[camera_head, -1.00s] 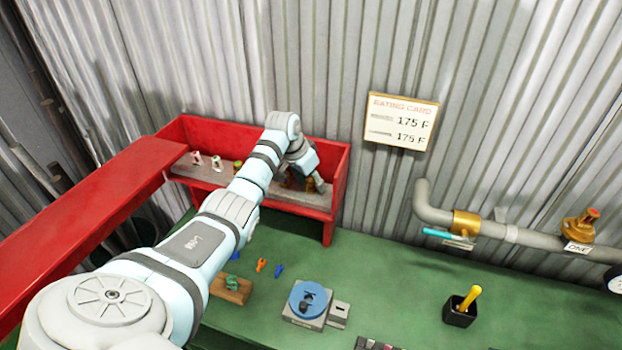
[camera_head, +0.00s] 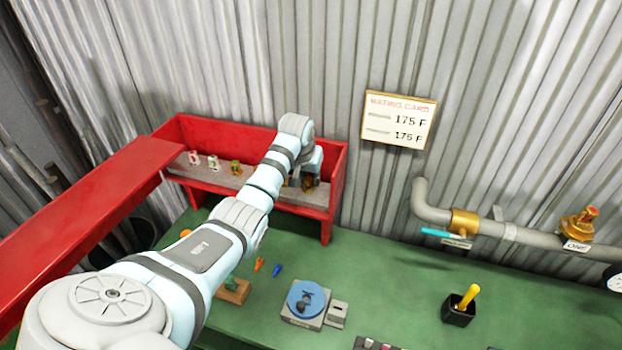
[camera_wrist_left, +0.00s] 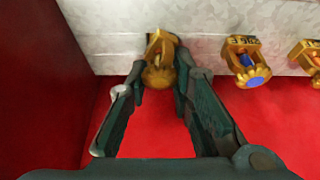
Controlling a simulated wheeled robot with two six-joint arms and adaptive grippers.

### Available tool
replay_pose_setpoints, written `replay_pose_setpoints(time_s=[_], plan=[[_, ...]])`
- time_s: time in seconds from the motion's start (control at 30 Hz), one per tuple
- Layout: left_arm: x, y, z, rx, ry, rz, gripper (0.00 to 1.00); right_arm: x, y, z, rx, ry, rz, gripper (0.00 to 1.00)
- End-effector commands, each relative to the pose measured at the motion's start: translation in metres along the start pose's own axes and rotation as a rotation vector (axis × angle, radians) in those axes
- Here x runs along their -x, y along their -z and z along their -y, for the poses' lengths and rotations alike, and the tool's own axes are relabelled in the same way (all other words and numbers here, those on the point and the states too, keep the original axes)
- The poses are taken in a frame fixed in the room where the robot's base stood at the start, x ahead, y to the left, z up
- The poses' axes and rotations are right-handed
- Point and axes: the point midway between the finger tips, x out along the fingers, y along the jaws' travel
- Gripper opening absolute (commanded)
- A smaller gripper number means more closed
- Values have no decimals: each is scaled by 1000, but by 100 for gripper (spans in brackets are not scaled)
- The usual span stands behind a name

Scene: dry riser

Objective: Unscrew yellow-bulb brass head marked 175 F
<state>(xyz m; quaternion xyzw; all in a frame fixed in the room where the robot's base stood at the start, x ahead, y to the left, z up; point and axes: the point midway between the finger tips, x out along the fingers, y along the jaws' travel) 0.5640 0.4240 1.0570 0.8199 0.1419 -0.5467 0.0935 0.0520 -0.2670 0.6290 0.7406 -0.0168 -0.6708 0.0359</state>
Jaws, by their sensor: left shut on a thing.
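My left gripper (camera_wrist_left: 158,74) is shut on a brass head (camera_wrist_left: 157,50) at the grey shelf in the left wrist view. Its bulb colour and marking cannot be made out. In the head view the left gripper (camera_head: 308,182) is inside the red box at its right end, partly hidden by my arm. In the wrist view a brass head with a blue bulb (camera_wrist_left: 246,62) stands just right of the held one, and another brass head (camera_wrist_left: 309,56) is cut off at the right edge. My right gripper is not in view.
White heads (camera_head: 213,162) and a green-marked brass head (camera_head: 236,167) stand left in the red box (camera_head: 325,228). A card (camera_head: 399,120) reads 175 F. A grey pipe (camera_head: 545,240) carries brass fittings. A blue round device (camera_head: 307,298) and black cup (camera_head: 458,312) stand on the green table.

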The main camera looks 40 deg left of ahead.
Motion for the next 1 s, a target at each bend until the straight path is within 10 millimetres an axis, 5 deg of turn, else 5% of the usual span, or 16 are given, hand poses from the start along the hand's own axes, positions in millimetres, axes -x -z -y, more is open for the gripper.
replay_pose_setpoints(time_s=[0.17, 0.4, 0.67, 0.8, 0.9, 1.0], plan=[[-1, -2, -1, 39, 14, 8, 0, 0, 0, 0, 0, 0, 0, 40], [0, -4, 4, 452, 189, 11, 0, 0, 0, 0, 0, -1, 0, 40], [-1, -5, 3, 485, 202, 14, 0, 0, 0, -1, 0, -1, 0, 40], [-2, -7, 4, 774, 324, 14, 0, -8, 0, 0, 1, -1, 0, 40], [-2, -7, 4, 880, 366, 12, 20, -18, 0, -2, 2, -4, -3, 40], [1, -4, 3, 917, 379, 7, 25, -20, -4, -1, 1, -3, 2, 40]])
